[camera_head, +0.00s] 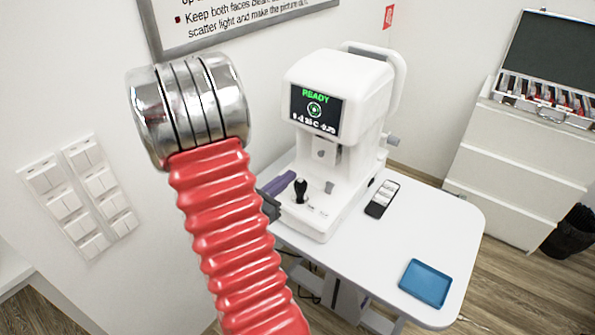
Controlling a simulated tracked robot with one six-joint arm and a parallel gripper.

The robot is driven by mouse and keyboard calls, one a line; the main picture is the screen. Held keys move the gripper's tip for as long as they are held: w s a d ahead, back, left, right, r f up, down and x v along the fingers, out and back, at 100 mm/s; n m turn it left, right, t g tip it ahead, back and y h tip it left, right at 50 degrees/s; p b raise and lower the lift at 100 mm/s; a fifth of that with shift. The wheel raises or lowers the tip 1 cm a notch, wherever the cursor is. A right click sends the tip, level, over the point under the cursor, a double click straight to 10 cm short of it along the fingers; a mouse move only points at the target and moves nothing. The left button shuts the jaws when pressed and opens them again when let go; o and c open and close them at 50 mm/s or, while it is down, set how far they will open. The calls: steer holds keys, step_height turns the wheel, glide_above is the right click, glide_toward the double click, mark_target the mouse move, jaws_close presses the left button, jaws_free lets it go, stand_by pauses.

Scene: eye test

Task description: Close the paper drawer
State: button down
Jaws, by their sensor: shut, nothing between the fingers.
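The white eye-test machine (335,95) stands on the white table, its screen showing green READY text. A purple part (281,184) sticks out at the left side of its base and may be the paper drawer; I cannot tell how far it is out. My red ribbed arm with a metal ring crosses the left foreground and hides part of this area. A dark grey piece just behind the arm, beside the purple part, looks like the end of my gripper (271,205). Its fingers are mostly hidden, and I cannot tell whether it touches the purple part.
A black joystick (300,190) stands on the machine's base. A dark remote-like object (382,199) and a blue tray (426,283) lie on the white table (455,215). A white drawer cabinet (505,170) with an open lens case (548,95) stands right. Wall switches (80,195) are left.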

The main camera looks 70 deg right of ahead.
step_height(320, 180, up, 3)
steer(key=y, duration=0.3)
steer(key=shift+w+f+t, duration=0.1)
steer(key=shift+t, duration=0.3)
steer(key=shift+d, duration=0.1)
glide_toward(319, 155)
steer(key=x, duration=0.6)
stand_by(0.6)
